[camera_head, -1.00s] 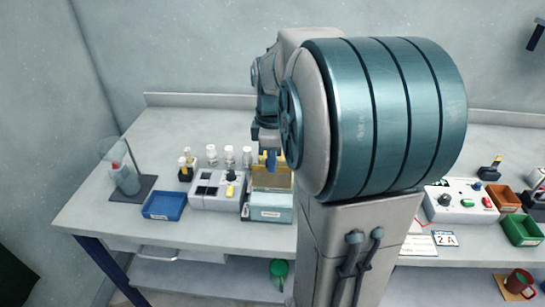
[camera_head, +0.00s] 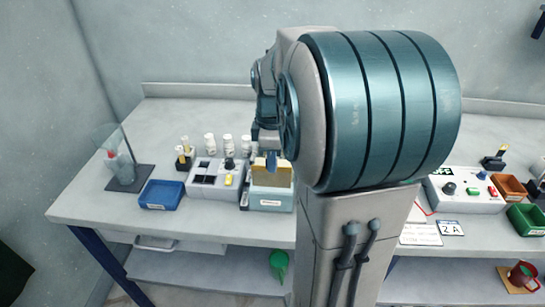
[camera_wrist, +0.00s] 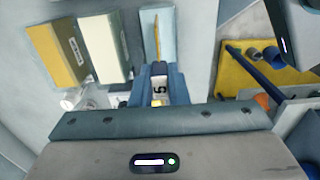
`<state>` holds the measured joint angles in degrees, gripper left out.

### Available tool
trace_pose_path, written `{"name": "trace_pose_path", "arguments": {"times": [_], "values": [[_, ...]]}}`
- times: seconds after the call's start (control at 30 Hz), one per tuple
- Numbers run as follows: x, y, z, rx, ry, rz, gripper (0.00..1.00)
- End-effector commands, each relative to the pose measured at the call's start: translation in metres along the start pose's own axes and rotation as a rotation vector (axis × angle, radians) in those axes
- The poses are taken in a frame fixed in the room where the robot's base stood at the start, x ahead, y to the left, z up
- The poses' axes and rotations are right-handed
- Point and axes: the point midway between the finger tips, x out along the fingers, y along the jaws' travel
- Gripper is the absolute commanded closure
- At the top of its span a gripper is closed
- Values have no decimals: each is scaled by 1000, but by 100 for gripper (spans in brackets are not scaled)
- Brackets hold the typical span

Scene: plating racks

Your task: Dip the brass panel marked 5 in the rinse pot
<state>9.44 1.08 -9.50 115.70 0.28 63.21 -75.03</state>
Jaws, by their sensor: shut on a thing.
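My gripper (camera_head: 271,163) is shut on the brass panel (camera_head: 271,175), which hangs upright at a light blue pot (camera_head: 271,205) with a white label. In the wrist view, my gripper (camera_wrist: 159,78) holds the tag marked 5 (camera_wrist: 158,88). There the brass panel (camera_wrist: 157,38) shows as a thin strip within the outline of the light blue pot (camera_wrist: 172,25). The panel's lower edge is hidden in the head view, and how deep it reaches is unclear. The pot's label is too small to read.
A yellow pot (camera_wrist: 50,55) and a cream pot (camera_wrist: 103,45) stand beside the light blue one. A grey block with dark squares (camera_head: 208,190), a blue tray (camera_head: 161,194) and several white bottles stand to the left. A control box (camera_head: 465,195) is at the right.

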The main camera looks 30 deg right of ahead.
Motion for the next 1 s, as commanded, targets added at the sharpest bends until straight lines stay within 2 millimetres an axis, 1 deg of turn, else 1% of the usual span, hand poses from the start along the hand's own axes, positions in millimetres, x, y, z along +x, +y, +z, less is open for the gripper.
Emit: {"name": "trace_pose_path", "arguments": {"times": [0.1, 1.0], "values": [[7, 0, 0, 0, 0, 0, 100], [48, 0, 0, 0, 0, 0, 100]]}}
